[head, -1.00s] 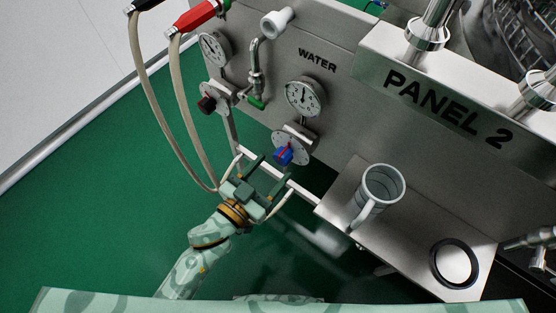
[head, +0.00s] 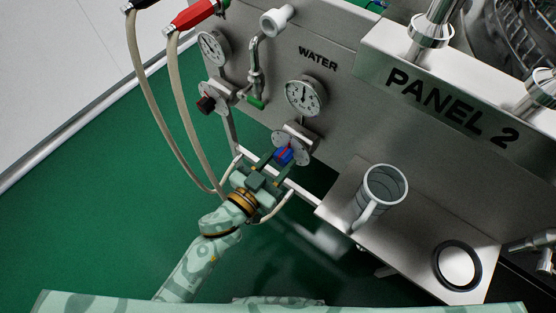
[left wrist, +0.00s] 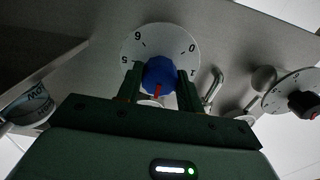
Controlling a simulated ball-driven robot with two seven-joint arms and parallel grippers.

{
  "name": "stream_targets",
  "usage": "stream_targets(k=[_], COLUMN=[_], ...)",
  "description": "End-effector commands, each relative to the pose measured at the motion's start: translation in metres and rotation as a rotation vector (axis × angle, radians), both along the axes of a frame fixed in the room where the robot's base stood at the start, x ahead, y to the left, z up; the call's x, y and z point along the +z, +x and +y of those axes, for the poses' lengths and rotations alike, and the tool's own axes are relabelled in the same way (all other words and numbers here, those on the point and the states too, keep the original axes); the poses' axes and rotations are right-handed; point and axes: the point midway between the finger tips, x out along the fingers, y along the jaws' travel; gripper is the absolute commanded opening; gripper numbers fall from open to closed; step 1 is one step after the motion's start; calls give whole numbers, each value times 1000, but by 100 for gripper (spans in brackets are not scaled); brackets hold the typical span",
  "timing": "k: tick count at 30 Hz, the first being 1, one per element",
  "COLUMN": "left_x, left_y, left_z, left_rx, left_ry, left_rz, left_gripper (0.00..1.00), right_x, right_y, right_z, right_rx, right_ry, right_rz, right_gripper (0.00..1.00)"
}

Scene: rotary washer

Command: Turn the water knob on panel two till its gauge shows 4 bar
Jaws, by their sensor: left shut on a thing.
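The blue water knob (head: 283,155) has a red pointer line and sits on a pale round dial plate (head: 300,136), below the WATER lettering on the steel panel. My left gripper (head: 277,161) is shut on the knob, with a finger on each side. In the left wrist view the blue knob (left wrist: 160,72) lies between the fingers (left wrist: 159,84), its red line towards the gripper. The dial (left wrist: 145,42) shows 0, 1, 5 and 6; its lower part is hidden. The round water gauge (head: 305,96) is above the knob. Its needle points roughly upwards; the exact reading is too small to tell.
A second gauge (head: 212,48) and a dark red knob (head: 206,103) are to the left. Hoses (head: 178,105) hang close to my left arm. A grey mug (head: 384,188) stands on a steel shelf (head: 335,208) to the right. Green floor is clear at lower left.

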Motion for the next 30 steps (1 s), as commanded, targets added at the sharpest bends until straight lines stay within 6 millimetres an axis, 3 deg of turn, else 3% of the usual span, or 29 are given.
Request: stream_targets(k=[30], left_x=[-1], left_y=[1], left_z=[2], left_rx=[1], left_ry=[546], left_rz=[-394], left_gripper=[14], right_x=[9], right_y=[4], right_z=[1], right_rx=[-2], right_ry=[1], right_rz=[-10], right_gripper=[36])
